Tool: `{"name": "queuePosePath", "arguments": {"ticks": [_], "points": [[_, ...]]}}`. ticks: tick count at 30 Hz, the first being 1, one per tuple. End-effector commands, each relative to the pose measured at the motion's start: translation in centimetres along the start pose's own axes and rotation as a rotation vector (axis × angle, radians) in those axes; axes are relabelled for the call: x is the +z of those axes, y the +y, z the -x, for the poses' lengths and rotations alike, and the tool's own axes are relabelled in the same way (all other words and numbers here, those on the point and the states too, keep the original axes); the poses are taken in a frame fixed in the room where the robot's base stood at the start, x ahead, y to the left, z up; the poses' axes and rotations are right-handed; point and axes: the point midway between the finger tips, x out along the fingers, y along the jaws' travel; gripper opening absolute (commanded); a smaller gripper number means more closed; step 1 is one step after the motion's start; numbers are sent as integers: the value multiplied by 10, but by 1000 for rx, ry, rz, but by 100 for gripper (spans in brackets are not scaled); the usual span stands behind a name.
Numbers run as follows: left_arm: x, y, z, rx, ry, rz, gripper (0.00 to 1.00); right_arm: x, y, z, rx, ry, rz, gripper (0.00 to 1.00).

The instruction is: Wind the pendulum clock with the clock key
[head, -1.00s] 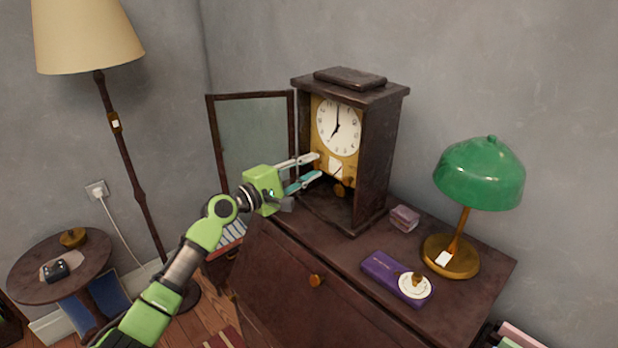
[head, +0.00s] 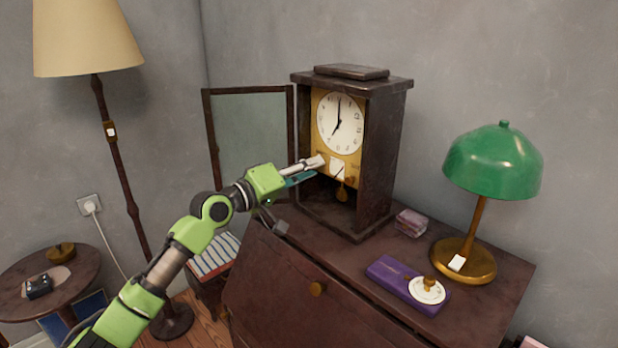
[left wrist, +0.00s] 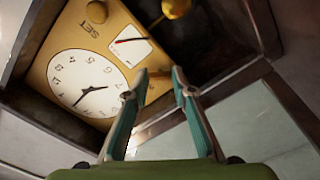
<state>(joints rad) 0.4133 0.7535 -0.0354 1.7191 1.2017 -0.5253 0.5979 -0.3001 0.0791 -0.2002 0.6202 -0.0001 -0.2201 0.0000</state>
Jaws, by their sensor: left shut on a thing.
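The pendulum clock (head: 382,150) stands upright on the brown cabinet, its glazed door (head: 249,130) swung open to the left. Its white dial (head: 340,122) and brass plate (head: 352,163) are exposed. A brass pendulum (head: 341,194) hangs below. My left gripper (head: 319,168) is at the lower left of the plate, below the dial. In the left wrist view its fingertips (left wrist: 158,82) are close together beside the small white window (left wrist: 130,46). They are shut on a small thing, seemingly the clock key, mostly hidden. A brass knob (left wrist: 97,12) marked SET is apart from them. My right gripper is not in view.
A green lamp (head: 495,162), a purple box (head: 385,268) with a white disc (head: 427,290) and a small pinkish stack (head: 411,222) are right of the clock. A floor lamp (head: 115,155) and round side table (head: 85,262) stand at left.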

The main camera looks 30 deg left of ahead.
Motion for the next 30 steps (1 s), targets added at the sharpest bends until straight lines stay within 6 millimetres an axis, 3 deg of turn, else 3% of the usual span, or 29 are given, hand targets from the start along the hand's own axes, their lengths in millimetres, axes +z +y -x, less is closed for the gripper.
{"name": "queuePosePath", "arguments": {"ticks": [9, 25, 26, 30], "points": [[2, -2, 0, -2, -4, -119, 2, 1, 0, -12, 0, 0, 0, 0], [2, -1, 0, -3, -4, -139, 2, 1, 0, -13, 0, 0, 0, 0], [2, -1, 0, -3, -4, -139, 29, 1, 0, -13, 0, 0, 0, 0], [1, -1, 0, -2, -3, -139, 31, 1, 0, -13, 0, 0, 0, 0]]}}
